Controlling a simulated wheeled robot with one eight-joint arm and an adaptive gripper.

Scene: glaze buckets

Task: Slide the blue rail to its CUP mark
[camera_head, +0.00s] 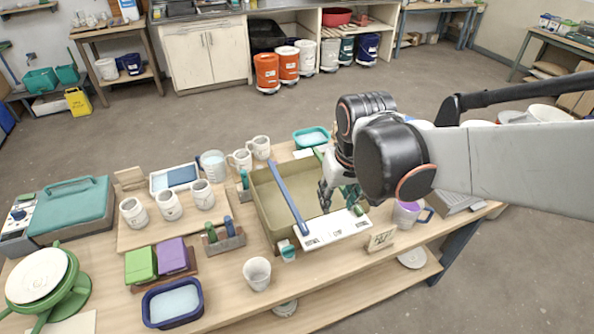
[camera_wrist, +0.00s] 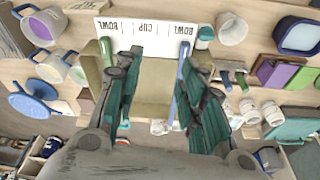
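The blue rail (camera_head: 285,195) lies across the olive basin (camera_head: 262,205), near its left side in the head view. Its near end meets the left part of the white marked strip (camera_head: 335,229). In the wrist view the strip (camera_wrist: 146,27) reads BOWL, CUP, BOWL, and the blue rail (camera_wrist: 182,75) ends by the right BOWL mark. The green rail (camera_wrist: 106,50) is at the opposite side. My gripper (camera_wrist: 160,58) is open over the basin, its right finger close beside the blue rail; contact is unclear. In the head view my gripper (camera_head: 326,192) is partly hidden by its wrist.
White cups (camera_head: 170,205) stand on a board at left.

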